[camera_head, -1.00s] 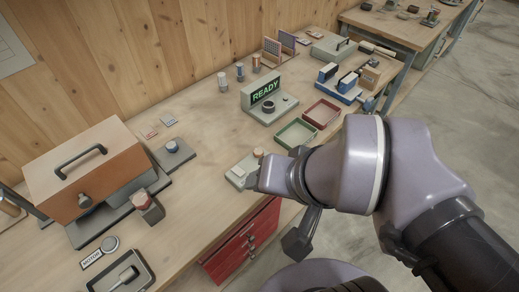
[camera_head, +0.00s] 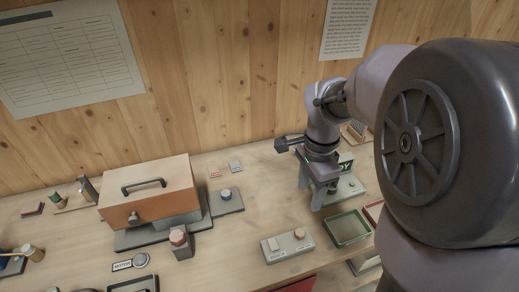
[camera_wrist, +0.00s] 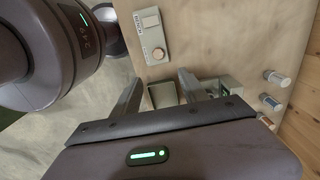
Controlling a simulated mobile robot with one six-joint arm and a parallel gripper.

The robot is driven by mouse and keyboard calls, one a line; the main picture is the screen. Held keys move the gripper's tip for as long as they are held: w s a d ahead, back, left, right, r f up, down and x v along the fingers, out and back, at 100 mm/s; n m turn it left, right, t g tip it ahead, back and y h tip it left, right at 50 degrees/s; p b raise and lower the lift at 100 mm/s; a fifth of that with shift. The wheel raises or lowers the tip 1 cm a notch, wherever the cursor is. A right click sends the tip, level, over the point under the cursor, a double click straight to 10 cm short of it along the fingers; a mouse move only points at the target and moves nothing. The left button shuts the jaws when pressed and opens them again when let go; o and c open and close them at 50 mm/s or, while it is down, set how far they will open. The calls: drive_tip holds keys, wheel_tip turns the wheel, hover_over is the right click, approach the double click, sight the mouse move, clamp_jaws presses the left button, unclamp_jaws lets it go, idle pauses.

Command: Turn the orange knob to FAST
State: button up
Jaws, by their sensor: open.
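A small pale control panel (camera_head: 287,246) lies near the bench's front edge in the head view. It carries a round orange-tan knob (camera_head: 299,233) and a white switch. The wrist view shows this panel (camera_wrist: 152,24) above my fingers, with its knob (camera_wrist: 158,53) at the lower end. A grey block left of it bears another orange-topped knob (camera_head: 178,237). I cannot read FAST anywhere, nor which way either knob points. My gripper (camera_head: 310,188) is open, empty and pointing down, behind and right of the panel and apart from it; its fingers (camera_wrist: 158,90) show in the wrist view.
The READY display unit (camera_head: 348,186) is partly hidden by my gripper. A green tray (camera_head: 347,228) stands right of the panel. An orange-lidded box (camera_head: 147,185) and a dark-based knob unit (camera_head: 226,202) are to the left. Bare bench lies between that unit and my gripper.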

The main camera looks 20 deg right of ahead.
sight(300, 232)
drive_tip(key=f+b, duration=0.2)
drive_tip(key=f, duration=0.3)
drive_tip(key=f+b, duration=0.2)
drive_tip(key=f, duration=0.4)
drive_tip(key=f+b, duration=0.2)
drive_tip(key=f, duration=0.3)
drive_tip(key=shift+s+a+f, duration=0.2)
drive_tip(key=shift+s+a, duration=0.05)
clamp_jaws()
